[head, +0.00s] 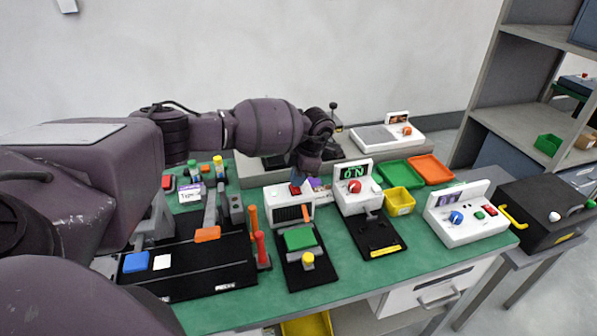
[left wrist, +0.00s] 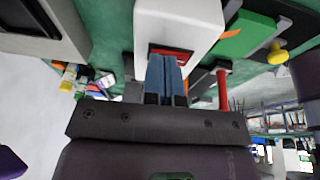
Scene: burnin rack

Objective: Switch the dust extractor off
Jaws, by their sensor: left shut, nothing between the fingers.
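A white box (head: 275,206) with a dark slotted front and a red switch (head: 295,190) on top stands in the middle of the green bench; it seems to be the dust extractor, though I can read no label on it. My left gripper (head: 297,180) points down at the switch. In the left wrist view the white box (left wrist: 180,22) shows close up. The blue fingers of my left gripper (left wrist: 165,62) are closed together, empty, with their tips at the red switch (left wrist: 183,53). They partly hide it, and I cannot tell its position or whether they touch.
Right of the box stands a white unit (head: 348,200) with a green "ON" display and red knob. A black fixture with a green block (head: 300,239) is in front. Red and orange handles (head: 260,246) stand up front left. Yellow (head: 399,200) and green (head: 400,173) trays lie to the right.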

